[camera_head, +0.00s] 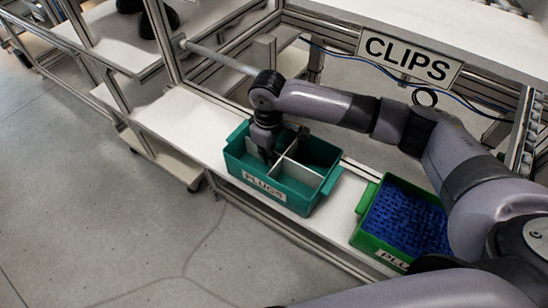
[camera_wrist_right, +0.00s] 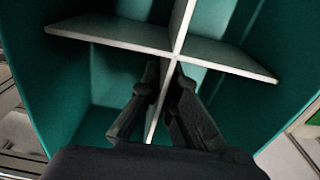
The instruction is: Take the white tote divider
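The white tote divider (camera_head: 303,173) is a cross of thin panels standing inside the teal tote labelled PLUGS (camera_head: 297,203). In the right wrist view the divider (camera_wrist_right: 110,37) fills the tote with its crossing panels. My right gripper (camera_head: 268,157) reaches down into the tote at the divider. In the right wrist view its fingers (camera_wrist_right: 165,80) stand on either side of one panel, close to the crossing, with a narrow gap still showing. The fingertips are partly hidden in the head view. My left gripper is not in view.
A green tote (camera_head: 367,197) full of blue pieces stands to the right on the same white shelf (camera_head: 197,125). A CLIPS sign (camera_head: 408,59) hangs on the upper shelf's edge behind. Frame posts stand close to my arm. Open floor lies at the left.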

